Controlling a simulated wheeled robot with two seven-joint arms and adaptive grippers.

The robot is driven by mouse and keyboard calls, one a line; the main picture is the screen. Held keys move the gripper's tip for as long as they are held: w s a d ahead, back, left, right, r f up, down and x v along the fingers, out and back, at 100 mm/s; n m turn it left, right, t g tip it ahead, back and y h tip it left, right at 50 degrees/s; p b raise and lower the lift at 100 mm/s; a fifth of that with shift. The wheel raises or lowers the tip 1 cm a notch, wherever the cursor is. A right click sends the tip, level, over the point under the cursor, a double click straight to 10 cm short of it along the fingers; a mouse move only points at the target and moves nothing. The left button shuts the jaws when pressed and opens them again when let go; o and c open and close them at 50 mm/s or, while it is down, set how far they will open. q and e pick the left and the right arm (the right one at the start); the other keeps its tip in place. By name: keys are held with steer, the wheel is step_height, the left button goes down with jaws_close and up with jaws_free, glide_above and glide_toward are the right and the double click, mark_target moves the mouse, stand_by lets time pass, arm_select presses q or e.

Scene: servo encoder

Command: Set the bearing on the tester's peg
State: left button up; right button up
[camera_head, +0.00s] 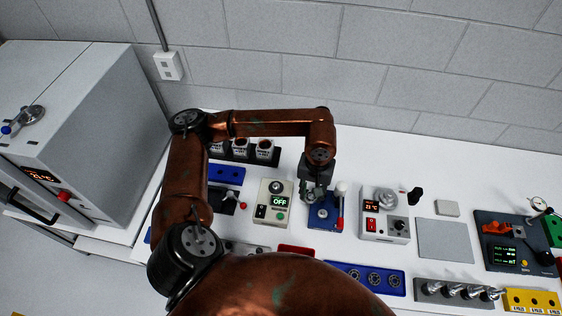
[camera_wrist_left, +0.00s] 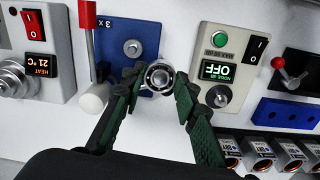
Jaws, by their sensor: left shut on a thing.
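The bearing (camera_wrist_left: 159,77), a small steel ring with a dark centre, is between the green-padded fingertips of my left gripper (camera_wrist_left: 158,80). In the head view my left gripper (camera_head: 318,194) points down over the blue plate. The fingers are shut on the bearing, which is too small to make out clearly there. The tester, a pale box (camera_head: 271,214) whose display reads OFF, stands just left of the gripper. In the wrist view the tester (camera_wrist_left: 213,42) is right of the bearing. A round metal fitting (camera_wrist_left: 219,96), perhaps its peg, shows bare on it. My right gripper is out of view.
A blue plate (camera_wrist_left: 119,28) with a red-tipped lever is under and beside the gripper. A heater box (camera_head: 384,227) stands to its right. Labelled cups (camera_head: 264,149) stand behind. A blue tray (camera_head: 342,270) with rings lies in front. A grey pad (camera_head: 445,239) is bare.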

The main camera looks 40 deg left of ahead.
arm_select(q)
steer(key=n, duration=0.2)
steer(key=a+n+p, duration=0.1)
steer(key=n, duration=0.2)
steer(key=n+p, duration=0.1)
steer(key=n, duration=0.2)
steer(key=shift+w+a+r, duration=0.2)
steer(key=shift+a+r, duration=0.15)
steer(key=shift+r, duration=0.05)
steer(key=a+m+p, duration=0.3)
steer(key=a+m, duration=0.1)
steer(key=m, duration=0.5)
steer(key=a+m+p, duration=0.4)
steer(key=m, duration=0.4)
steer(key=a+m+p, duration=0.3)
steer(key=a+m, duration=0.1)
steer(key=m, duration=0.5)
steer(key=shift+s+a+r+m+p, duration=0.2)
steer(key=shift+s+a+m+p, duration=0.1)
steer(key=shift+s, duration=0.1)
steer(key=shift+f, duration=0.3)
step_height(320, 180, down, 4)
steer(key=b, duration=0.3)
steer(key=shift+f, duration=0.15)
steer(key=shift+r, duration=0.2)
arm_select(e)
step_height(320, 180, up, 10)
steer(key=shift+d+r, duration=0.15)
